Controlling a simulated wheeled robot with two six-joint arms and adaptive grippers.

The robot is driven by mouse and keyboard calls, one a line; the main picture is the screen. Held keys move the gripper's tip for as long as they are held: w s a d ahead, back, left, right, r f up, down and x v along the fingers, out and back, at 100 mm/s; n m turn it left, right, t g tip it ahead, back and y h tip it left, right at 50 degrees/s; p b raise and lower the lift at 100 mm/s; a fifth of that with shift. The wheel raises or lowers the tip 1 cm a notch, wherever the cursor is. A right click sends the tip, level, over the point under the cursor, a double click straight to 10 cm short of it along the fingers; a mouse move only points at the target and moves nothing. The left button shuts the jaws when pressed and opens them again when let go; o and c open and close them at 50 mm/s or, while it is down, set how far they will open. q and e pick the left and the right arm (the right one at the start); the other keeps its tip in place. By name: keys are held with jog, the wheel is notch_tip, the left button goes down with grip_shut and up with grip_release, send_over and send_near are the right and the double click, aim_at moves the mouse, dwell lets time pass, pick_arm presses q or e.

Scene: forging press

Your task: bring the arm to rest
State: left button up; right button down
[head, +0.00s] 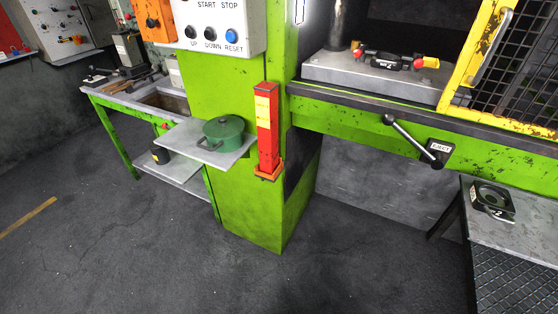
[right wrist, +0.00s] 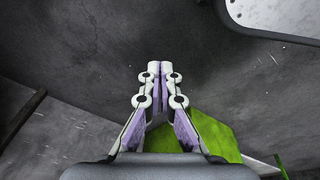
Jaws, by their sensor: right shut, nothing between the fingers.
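My right gripper (right wrist: 166,72) shows in the right wrist view. Its two fingers are shut against each other with nothing between them, above dark grey floor. It touches nothing that I can see. Neither arm nor gripper appears in the head view, and my left gripper is not in view.
A green press (head: 250,210) stands mid-view with a button panel (head: 222,28), a shelf bearing a green pot (head: 224,133), and a red-orange bracket (head: 267,130). An eject lever (head: 412,139) juts from its front. A metal table (head: 530,217) stands right. The floor (head: 300,285) in front is clear.

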pick_arm(q)
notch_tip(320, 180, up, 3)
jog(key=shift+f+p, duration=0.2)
jog(key=shift+p, duration=0.55)
pick_arm(e)
jog(key=s+f, duration=0.3)
jog(key=s, duration=0.8)
jog(key=shift+f+g, duration=0.15)
jog(key=shift+g, duration=0.15)
jog(key=shift+d, duration=0.15)
